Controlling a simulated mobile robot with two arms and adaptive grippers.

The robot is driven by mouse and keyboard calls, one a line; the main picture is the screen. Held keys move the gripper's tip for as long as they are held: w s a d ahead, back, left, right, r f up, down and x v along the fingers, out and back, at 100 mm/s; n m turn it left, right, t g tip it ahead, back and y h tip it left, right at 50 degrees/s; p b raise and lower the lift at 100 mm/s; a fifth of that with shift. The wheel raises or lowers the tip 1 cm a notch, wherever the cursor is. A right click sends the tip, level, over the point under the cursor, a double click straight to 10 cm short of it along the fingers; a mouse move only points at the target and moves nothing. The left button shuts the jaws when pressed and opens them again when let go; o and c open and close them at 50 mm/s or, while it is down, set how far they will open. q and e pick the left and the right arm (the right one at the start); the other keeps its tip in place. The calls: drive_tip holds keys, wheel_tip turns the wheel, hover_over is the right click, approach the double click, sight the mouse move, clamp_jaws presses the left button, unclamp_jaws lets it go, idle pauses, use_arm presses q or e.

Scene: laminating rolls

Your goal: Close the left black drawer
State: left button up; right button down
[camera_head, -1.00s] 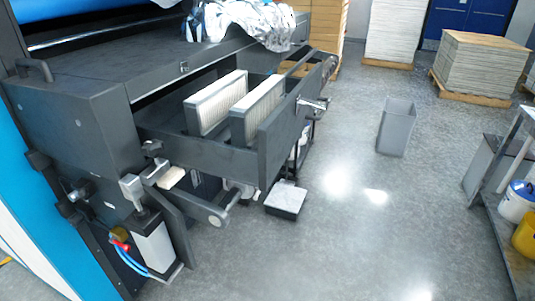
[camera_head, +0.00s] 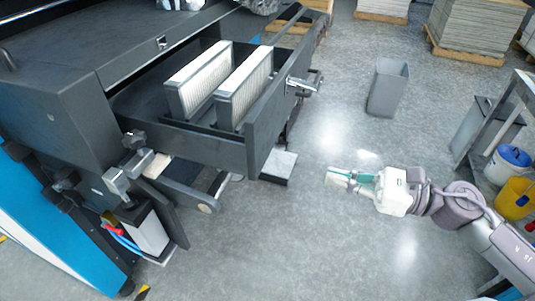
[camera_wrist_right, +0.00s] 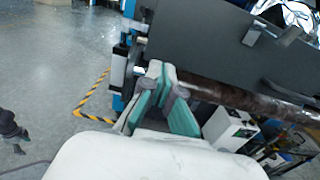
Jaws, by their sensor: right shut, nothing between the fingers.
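The black drawer (camera_head: 207,146) is pulled out of the dark machine in the head view. Two white-faced, dark-framed panels (camera_head: 243,88) stand upright inside it. A metal handle (camera_head: 303,86) sticks out from its front. My right gripper (camera_head: 338,177) reaches in from the right, above the floor and to the right of the drawer, apart from it. It is shut and empty. Its green-padded fingers (camera_wrist_right: 160,80) show in the right wrist view, with a dark grey panel (camera_wrist_right: 215,45) beyond them. My left gripper is not in view in the head view.
A grey bin (camera_head: 388,88) stands on the floor behind my right gripper. A metal table (camera_head: 510,115) with blue and yellow buckets (camera_head: 518,200) is at the right. A small black box with a light top (camera_head: 278,166) sits below the drawer. The middle floor is clear.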

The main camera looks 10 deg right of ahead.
sight(260, 158)
drive_tip(key=p+x, duration=0.6)
drive_tip(key=x, duration=0.6)
drive_tip(key=shift+w+r, duration=0.15)
drive_tip(key=shift+w, duration=0.05)
drive_tip(key=shift+w+a+p, duration=0.15)
drive_tip(key=shift+a+p, duration=0.2)
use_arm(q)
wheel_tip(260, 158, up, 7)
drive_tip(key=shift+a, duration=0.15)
use_arm(e)
drive_tip(key=shift+f, duration=0.2)
